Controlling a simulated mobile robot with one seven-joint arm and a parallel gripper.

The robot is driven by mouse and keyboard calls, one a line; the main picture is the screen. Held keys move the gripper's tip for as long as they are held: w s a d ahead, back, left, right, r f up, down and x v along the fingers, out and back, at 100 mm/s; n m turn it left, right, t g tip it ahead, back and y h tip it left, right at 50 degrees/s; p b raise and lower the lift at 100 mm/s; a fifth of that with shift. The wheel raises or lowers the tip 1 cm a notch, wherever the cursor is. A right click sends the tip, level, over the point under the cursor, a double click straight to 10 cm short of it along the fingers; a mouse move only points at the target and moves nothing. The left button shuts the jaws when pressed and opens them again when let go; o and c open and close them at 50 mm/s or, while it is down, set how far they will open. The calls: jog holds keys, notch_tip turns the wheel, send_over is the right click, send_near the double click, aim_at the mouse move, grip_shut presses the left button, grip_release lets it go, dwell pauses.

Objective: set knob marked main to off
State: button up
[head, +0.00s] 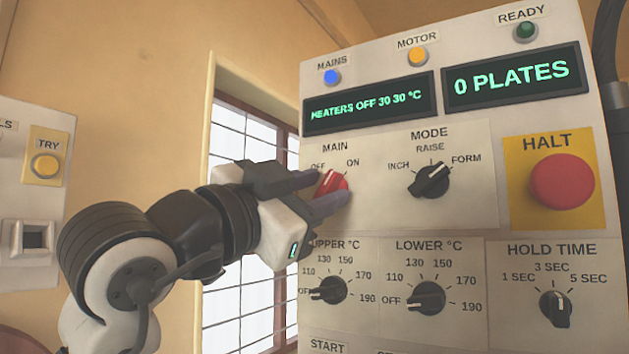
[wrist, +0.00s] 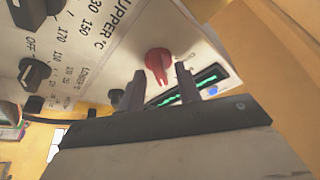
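The red MAIN knob (head: 331,184) sits on the upper left of the panel, under its OFF and ON labels. It also shows in the wrist view (wrist: 158,62). Its exact pointer angle is hard to tell, as my fingers hide part of it in the head view. My gripper (head: 318,192) is at the knob, one finger above it and one below in the head view. In the wrist view my two fingers (wrist: 161,88) stand apart, with the knob beyond and between their tips. The gripper looks open, and I see no clear contact.
The black MODE knob (head: 429,180) is right of MAIN. The UPPER °C knob (head: 327,290) and LOWER °C knob (head: 427,298) are below. The red HALT button (head: 562,181) is far right. The blue MAINS lamp (head: 332,77) and heater display (head: 369,103) are above.

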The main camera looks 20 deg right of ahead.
jog(key=shift+c, duration=0.4)
grip_shut()
jog(key=shift+f+n+b, duration=0.1)
jog(key=shift+n+b, duration=0.25)
jog(key=shift+n, duration=0.05)
jog(key=n+t+b, duration=0.1)
jog(key=n, duration=0.1)
jog(key=n+t+b, duration=0.1)
jog(key=n, duration=0.1)
jog(key=shift+s+d+f+y, duration=0.1)
jog(key=shift+d+f+y, duration=0.05)
jog(key=shift+y, duration=0.25)
jog(key=n+t+y+b, duration=0.1)
jog(key=n, duration=0.1)
jog(key=n+t+b, duration=0.1)
jog(key=n, duration=0.2)
jog(key=shift+s+d+t+y, duration=0.1)
jog(key=shift+t+y, duration=0.3)
jog(key=n+t+y+b, duration=0.1)
jog(key=n+y+b, duration=0.1)
jog(key=n, duration=0.3)
jog(key=shift+s, duration=0.1)
jog(key=shift+d+n+t+y+b, duration=0.1)
jog(key=shift+n+t+y+b, duration=0.4)
jog(key=shift+n, duration=0.75)
jog(key=shift+n+t+y+b, duration=0.25)
jog(key=shift+n+y, duration=0.45)
jog(key=shift+n, duration=0.55)
jog(key=shift+r+n, duration=0.2)
jog(key=shift+n, duration=0.2)
